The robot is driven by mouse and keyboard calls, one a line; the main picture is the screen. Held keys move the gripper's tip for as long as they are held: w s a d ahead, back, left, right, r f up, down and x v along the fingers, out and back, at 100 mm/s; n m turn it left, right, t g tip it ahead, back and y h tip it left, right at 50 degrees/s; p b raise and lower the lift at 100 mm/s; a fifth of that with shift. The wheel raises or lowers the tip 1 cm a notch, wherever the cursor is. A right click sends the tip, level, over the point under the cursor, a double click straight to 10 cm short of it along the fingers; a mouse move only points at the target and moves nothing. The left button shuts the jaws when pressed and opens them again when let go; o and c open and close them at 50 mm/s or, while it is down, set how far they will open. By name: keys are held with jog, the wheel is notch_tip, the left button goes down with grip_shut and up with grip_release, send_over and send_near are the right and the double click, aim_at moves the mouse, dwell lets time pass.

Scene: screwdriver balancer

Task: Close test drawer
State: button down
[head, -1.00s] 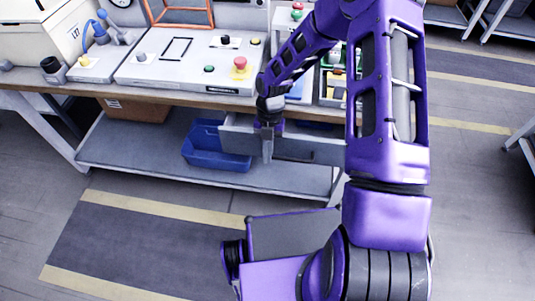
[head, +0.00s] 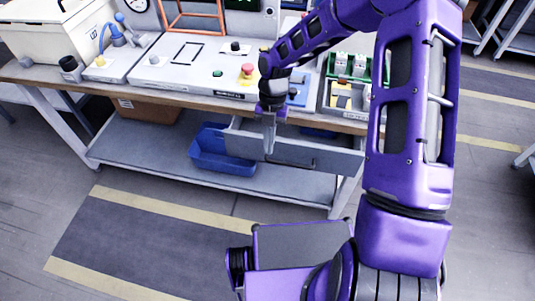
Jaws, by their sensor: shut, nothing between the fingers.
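The test drawer (head: 320,157) is a grey drawer under the workbench top, and its front panel stands out from the bench, so it looks open. Its left side wall shows near the blue bin. My gripper (head: 269,147) points down at the drawer front, left of the panel's middle, with its fingers together and empty. The fingers overlap the front panel in the head view; I cannot tell whether they touch it.
The workbench (head: 180,98) carries a control panel (head: 195,66) with a red button and parts trays (head: 346,96) at right. A blue bin (head: 222,160) stands on the lower shelf (head: 140,150), left of the drawer. A cardboard box (head: 148,110) is behind. Floor in front is clear.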

jog(key=s+a+f+n+g+h+b, duration=0.1)
jog(key=s+a+f+n+h, duration=0.15)
jog(key=s+f+h, duration=0.4)
jog(key=n+t+b, duration=0.3)
jog(key=n+t, duration=1.3)
jog(key=t, duration=0.6)
send_near(244, 148)
jog(key=shift+y, duration=0.25)
jog(key=x, duration=0.7)
jog(key=shift+s+d+r+b, duration=0.1)
jog(key=shift+d+b, duration=0.05)
jog(key=shift+b, duration=0.25)
